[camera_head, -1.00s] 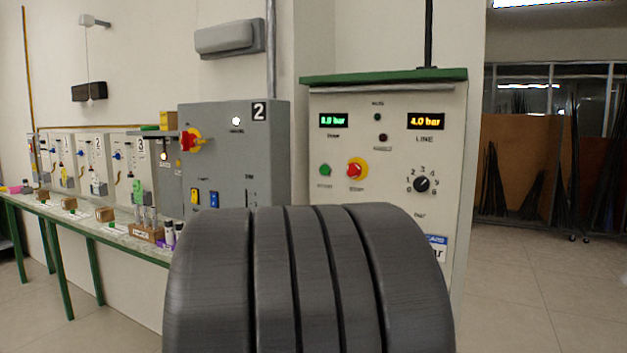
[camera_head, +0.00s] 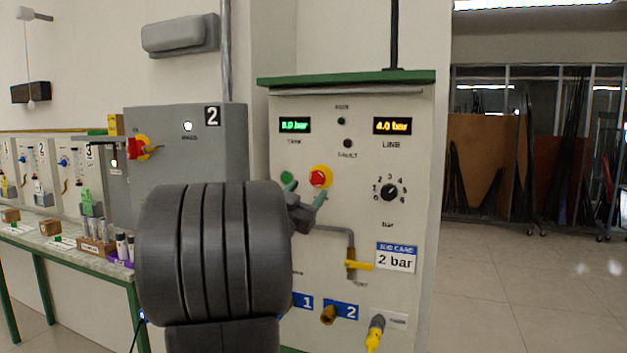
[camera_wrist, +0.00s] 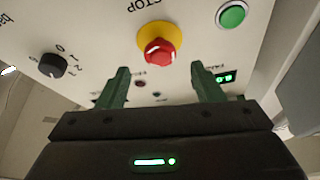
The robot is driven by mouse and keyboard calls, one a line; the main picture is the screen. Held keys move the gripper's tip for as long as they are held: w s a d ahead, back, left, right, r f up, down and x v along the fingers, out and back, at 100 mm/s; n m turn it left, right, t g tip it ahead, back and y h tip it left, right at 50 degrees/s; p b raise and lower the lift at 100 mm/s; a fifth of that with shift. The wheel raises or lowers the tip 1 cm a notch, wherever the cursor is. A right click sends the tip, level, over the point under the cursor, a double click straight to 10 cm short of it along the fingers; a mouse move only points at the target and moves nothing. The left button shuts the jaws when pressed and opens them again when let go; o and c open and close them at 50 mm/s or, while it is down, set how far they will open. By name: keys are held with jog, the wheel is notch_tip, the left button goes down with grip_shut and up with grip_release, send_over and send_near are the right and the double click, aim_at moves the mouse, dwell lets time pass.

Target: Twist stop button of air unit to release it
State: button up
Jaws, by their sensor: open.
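The air unit (camera_head: 410,150) is a pale panel with a green top, standing right of the grey box. Its stop button (camera_head: 319,177) is a red mushroom head on a yellow ring, upper left on the panel. In the wrist view the red stop button (camera_wrist: 159,52) shows upside down, just beyond and between the fingers. My gripper (camera_wrist: 161,80) is open, its two green fingers apart, with nothing between them and not touching the button. In the head view my gripper (camera_head: 308,208) is just below the button, partly hidden by my dark arm.
A green start button (camera_head: 288,178) sits close left of the stop button. A selector knob (camera_head: 389,192) is to the right. Below are a pipe with a yellow-handled valve (camera_head: 358,265) and hose ports. A grey box marked 2 (camera_head: 190,130) stands left. Floor at right is clear.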

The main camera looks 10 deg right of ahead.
aim_at(316, 180)
jog(key=x, duration=0.5)
jog(key=shift+p, duration=0.35)
